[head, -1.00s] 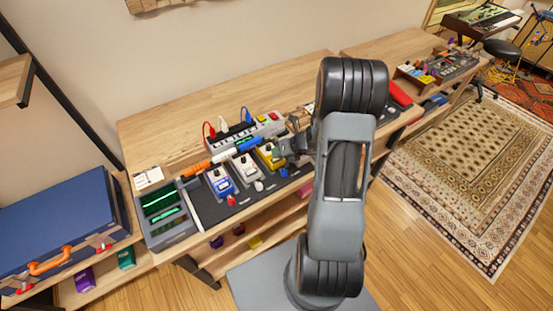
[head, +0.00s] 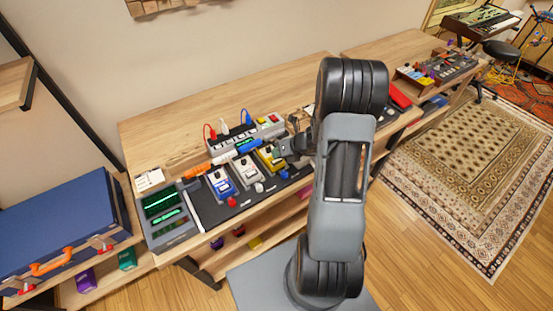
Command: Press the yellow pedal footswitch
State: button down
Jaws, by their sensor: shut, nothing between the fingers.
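The yellow pedal (head: 266,161) stands on the dark pedalboard on the wooden desk, at the right end of a row with a white pedal (head: 246,171) and a blue pedal (head: 221,185). My gripper (head: 283,151) is shut and empty, and it is at the yellow pedal's right side, close to its top. My gripper covers part of the pedal's right side. I cannot tell whether the fingertips touch the pedal or its footswitch, which is too small to make out.
A power strip (head: 268,126) with red, white and blue plugs stands behind the pedals. A device with green screens (head: 165,214) sits left of the pedalboard. A blue case (head: 58,222) lies at far left. The desk behind the strip is bare.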

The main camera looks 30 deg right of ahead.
aim_at(278, 160)
jog(key=shift+r, duration=0.35)
notch_tip(278, 160, up, 5)
jog(key=p, duration=0.4)
jog(key=shift+p, duration=0.4)
jog(key=shift+f, duration=0.1)
dwell(0.5)
